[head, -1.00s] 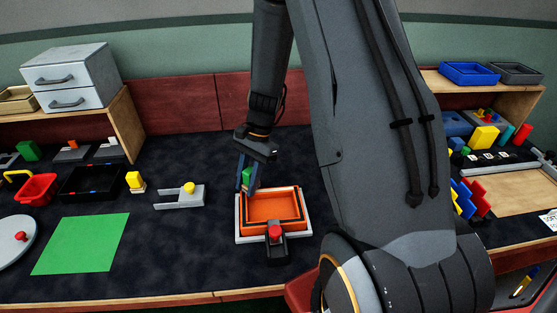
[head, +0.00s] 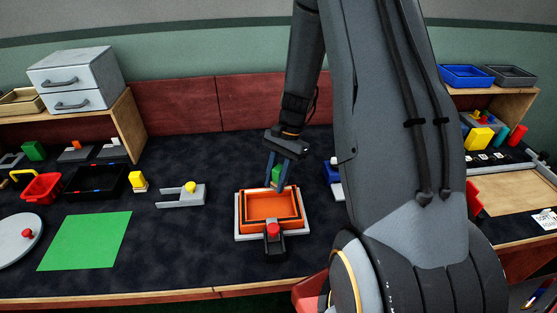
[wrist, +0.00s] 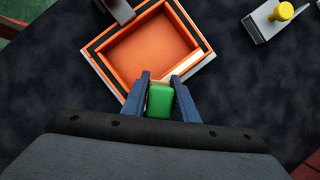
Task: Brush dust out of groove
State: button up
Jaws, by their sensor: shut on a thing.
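My gripper (head: 277,181) is shut on a green-handled brush (head: 277,174) at the back edge of the orange tray (head: 270,231). In the wrist view, the blue fingers (wrist: 160,92) grip the green handle (wrist: 159,103), with a tan bristle end (wrist: 160,84) by the tray's rim. The tray has a dark groove (wrist: 106,62) between its inner and outer orange walls. A pale strip (wrist: 191,63) lies along one side near the brush; I cannot tell whether it is dust. Whether the bristles touch the groove is unclear.
A dark block with a red knob (head: 273,230) sits at the tray's front edge. A grey bracket with a yellow knob (head: 190,187) lies to the left. A blue and white object (head: 332,178) stands right, partly behind my arm. Dark table is clear between tray and bracket.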

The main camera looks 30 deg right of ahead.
aim_at(276, 171)
notch_tip(276, 171, up, 4)
jog(key=shift+s+f+p, duration=0.1)
jog(key=shift+f+p, duration=0.1)
jog(key=shift+p, duration=0.8)
jog(key=shift+r+p, duration=1.75)
jog(key=shift+r, duration=0.6)
